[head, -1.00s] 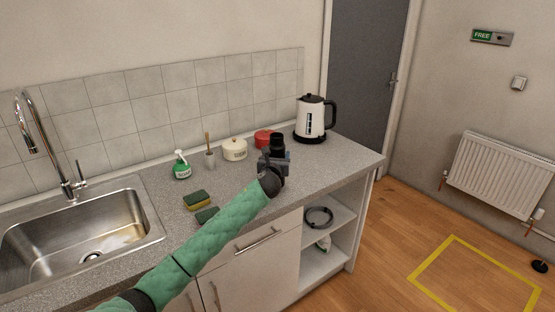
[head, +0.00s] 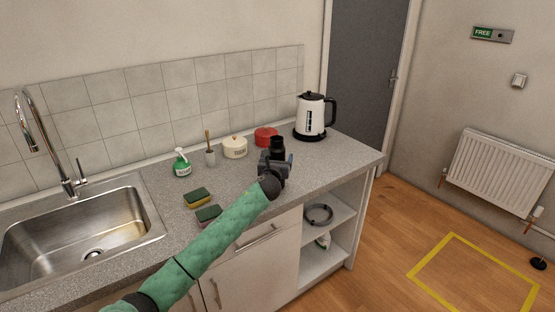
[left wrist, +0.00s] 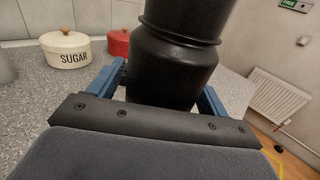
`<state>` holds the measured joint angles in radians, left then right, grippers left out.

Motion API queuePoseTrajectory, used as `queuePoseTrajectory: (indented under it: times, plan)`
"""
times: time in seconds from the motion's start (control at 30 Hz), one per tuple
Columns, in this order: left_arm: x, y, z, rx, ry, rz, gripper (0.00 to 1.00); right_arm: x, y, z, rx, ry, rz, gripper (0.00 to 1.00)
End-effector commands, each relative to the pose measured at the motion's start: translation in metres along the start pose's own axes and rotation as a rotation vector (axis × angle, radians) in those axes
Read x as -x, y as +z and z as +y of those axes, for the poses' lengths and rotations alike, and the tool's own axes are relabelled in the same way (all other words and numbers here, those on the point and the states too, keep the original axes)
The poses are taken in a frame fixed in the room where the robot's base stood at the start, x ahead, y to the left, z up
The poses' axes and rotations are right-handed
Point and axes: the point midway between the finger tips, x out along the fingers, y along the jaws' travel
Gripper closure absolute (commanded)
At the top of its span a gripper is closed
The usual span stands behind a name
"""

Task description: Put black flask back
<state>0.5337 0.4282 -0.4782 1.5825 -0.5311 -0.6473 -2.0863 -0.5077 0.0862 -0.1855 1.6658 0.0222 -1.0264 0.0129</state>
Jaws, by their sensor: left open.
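The black flask (head: 277,146) stands upright on the grey worktop (head: 232,185), near its right end. In the left wrist view the flask (left wrist: 178,55) fills the upper middle, between the blue fingers of my left gripper (left wrist: 165,95). In the head view my left gripper (head: 275,165) is at the flask, on its near side. Its jaws are open, with a finger on either side of the flask. The gripper hides the flask's lower part and base in the head view. My right gripper is in neither view.
A red pot (head: 265,137), a cream sugar pot (head: 234,147) and a kettle (head: 311,117) stand behind the flask. A green soap bottle (head: 182,163), a brush holder (head: 210,157) and two sponges (head: 197,198) lie left. Open shelves (head: 328,240) are below right.

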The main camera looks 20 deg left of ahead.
Motion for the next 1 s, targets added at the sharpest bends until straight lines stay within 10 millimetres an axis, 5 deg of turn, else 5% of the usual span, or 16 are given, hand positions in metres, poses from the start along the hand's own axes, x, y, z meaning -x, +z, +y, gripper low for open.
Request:
queuePoseTrajectory:
  times: [0.13,0.6,1.0]
  plan:
    - [0.013,-0.002,0.001,-0.001,0.000,0.000,0.22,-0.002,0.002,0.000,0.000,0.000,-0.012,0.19]
    - [0.098,-0.001,0.000,0.000,-0.002,-0.001,0.22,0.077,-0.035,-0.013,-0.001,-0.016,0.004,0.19]
    - [0.120,0.001,0.000,0.001,0.000,-0.001,0.22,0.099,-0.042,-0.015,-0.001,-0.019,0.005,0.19]
